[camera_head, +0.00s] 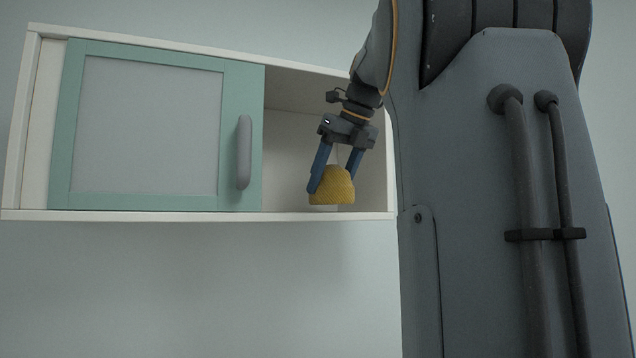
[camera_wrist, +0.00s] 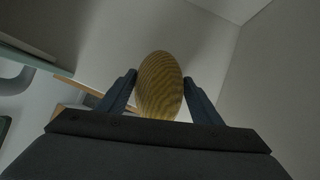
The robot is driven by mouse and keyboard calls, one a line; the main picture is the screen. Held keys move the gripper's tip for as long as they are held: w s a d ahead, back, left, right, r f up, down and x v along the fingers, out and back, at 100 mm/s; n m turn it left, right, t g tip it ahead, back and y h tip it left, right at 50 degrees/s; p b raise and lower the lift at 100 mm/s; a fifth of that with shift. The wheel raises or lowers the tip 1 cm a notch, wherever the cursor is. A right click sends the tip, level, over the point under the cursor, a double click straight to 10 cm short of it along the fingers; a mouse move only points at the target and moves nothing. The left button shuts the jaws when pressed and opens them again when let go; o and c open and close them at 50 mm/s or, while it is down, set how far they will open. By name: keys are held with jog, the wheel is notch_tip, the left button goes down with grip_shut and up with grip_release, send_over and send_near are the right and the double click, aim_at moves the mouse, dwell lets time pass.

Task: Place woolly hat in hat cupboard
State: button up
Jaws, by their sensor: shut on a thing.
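The woolly hat (camera_head: 333,187) is mustard yellow and knitted, with a domed top. My gripper (camera_head: 333,180) is shut on it, one blue finger on each side. In the head view the hat is in front of or inside the open right part of the hat cupboard (camera_head: 130,217), close above its bottom board; I cannot tell if it touches the board. The cupboard is white, wall-mounted, with a green-framed sliding door (camera_head: 150,130) covering its left part. In the wrist view the hat (camera_wrist: 160,85) sits between the fingers, with pale cupboard walls beyond it.
The door's grey handle (camera_head: 244,152) stands out just left of the opening. The cupboard's right end wall (camera_head: 391,165) is close to the right of my gripper. The visible floor of the opening looks clear around the hat. My arm hides the upper right of the cupboard.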

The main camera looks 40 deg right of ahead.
aim_at(320, 188)
jog(key=w+p, duration=0.1)
jog(key=w, duration=0.1)
jog(key=w+p, duration=0.1)
jog(key=w, duration=0.1)
jog(key=shift+f, duration=0.8)
jog(key=shift+f, duration=0.15)
jog(key=o, duration=1.1)
